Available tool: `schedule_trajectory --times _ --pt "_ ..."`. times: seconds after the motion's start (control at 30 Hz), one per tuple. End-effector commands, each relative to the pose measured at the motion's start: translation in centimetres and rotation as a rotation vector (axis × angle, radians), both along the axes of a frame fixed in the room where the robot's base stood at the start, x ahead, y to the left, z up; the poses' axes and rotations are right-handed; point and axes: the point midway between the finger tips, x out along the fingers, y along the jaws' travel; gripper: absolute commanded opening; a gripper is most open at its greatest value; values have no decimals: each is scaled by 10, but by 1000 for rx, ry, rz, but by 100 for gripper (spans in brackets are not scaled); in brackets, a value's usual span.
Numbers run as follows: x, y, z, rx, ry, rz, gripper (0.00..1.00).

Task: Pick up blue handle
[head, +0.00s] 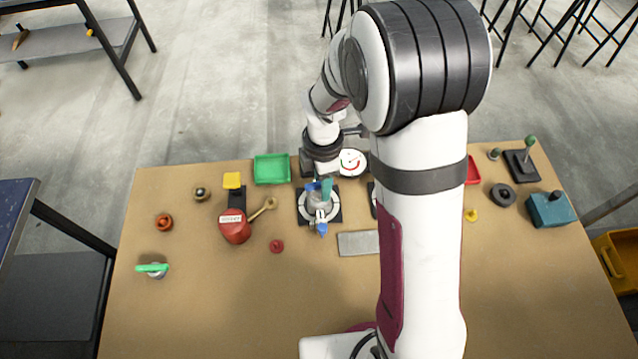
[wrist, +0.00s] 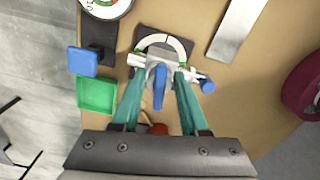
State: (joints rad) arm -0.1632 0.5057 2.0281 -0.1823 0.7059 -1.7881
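The blue handle (wrist: 160,87) stands up from a white and grey valve-like fitting (wrist: 136,60) on a dark square base. My gripper (wrist: 158,74) is open, with one teal finger on each side of the handle and a visible gap to both. In the head view my gripper (head: 320,187) is over the same fitting (head: 308,207), near the table's middle. There my fingers and wrist hide much of the handle. A second blue part (head: 321,229) is at the fitting's near end and also shows in the wrist view (wrist: 207,86).
A green tray (head: 272,169) and a dial gauge (head: 353,161) stand behind the fitting. A blue square pad (wrist: 82,62) is beside the gauge. A grey plate (head: 358,244) lies to the near right. A red device (head: 235,230) stands left. The front left tabletop is mostly clear.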

Motion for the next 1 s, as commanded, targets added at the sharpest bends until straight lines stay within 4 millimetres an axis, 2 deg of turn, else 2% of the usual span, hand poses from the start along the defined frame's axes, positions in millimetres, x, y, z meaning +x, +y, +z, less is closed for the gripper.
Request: schedule_trajectory --times 0.03,0.2,0.23,0.63,0.77,0.87,1.0 --pt "0 0 0 0 0 0 33" --pt "0 0 0 0 0 0 3" --pt "0 0 0 0 0 0 0" --pt "1 0 5 1 -3 1 0" --pt "1 0 21 1 -5 0 0" --pt "1 0 41 1 -6 0 0" --pt "-10 -27 58 1 -3 -6 0"
